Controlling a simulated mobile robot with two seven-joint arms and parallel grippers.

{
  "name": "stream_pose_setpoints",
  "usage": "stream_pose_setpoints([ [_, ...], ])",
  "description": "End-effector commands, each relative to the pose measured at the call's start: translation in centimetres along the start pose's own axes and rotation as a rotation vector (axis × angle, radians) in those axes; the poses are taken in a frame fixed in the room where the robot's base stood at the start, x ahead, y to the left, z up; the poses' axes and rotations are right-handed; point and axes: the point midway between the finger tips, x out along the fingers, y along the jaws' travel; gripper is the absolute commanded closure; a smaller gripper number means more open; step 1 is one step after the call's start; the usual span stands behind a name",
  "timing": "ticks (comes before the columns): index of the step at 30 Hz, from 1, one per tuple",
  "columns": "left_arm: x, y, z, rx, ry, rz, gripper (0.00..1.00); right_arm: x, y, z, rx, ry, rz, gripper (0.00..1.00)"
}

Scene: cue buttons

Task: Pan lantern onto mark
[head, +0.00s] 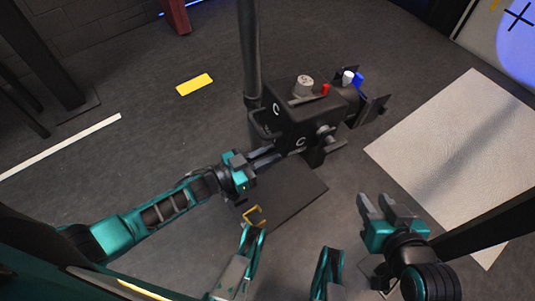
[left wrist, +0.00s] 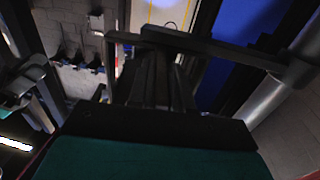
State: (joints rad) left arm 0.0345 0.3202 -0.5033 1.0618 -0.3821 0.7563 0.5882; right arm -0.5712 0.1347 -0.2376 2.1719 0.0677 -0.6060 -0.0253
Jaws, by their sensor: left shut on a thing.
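The lantern (head: 300,118) is a black box on a dark upright pole, with a grey knob on top and red, white and blue parts. My left gripper (head: 272,157) is shut at its near lower left side, apparently on its handle; the exact contact is hard to see. In the left wrist view my left gripper's dark fingers (left wrist: 158,82) meet a dark bar (left wrist: 215,48). A black cross mark (head: 519,16) is on a pale panel at the upper right. A blue light spot (head: 518,52) lies over and below the mark. My right gripper (head: 376,203) is open and empty.
A pale floor panel (head: 455,140) lies to the right. The dark pole (head: 249,50) rises behind the lantern. A dark plate (head: 290,200) lies below it. A yellow strip (head: 194,84) and a white line (head: 60,147) mark the open floor on the left.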

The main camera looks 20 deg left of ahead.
Motion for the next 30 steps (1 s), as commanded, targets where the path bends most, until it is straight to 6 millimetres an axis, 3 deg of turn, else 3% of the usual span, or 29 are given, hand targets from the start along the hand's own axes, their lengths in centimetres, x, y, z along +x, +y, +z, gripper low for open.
stream_pose_setpoints([
  [6,0.05,1.20,-0.14,-0.008,0.000,-0.113,1.00,-0.53,0.12,-0.78,0.000,0.009,0.006,0.62],
  [15,-0.01,1.25,0.07,-0.004,-0.003,-0.126,1.00,-0.34,0.34,-0.23,0.001,0.000,0.011,0.62],
  [16,-0.01,1.25,0.07,-0.004,-0.003,-0.126,0.80,-0.34,0.35,-0.20,0.000,0.000,0.011,0.62],
  [22,0.01,1.24,0.05,-0.004,-0.003,-0.126,0.61,-0.33,0.36,-0.15,-0.001,-0.002,0.011,0.62],
  [30,0.03,1.21,0.02,-0.003,-0.002,-0.126,0.60,-0.34,0.32,-0.16,-0.002,-0.003,0.010,0.62],
])
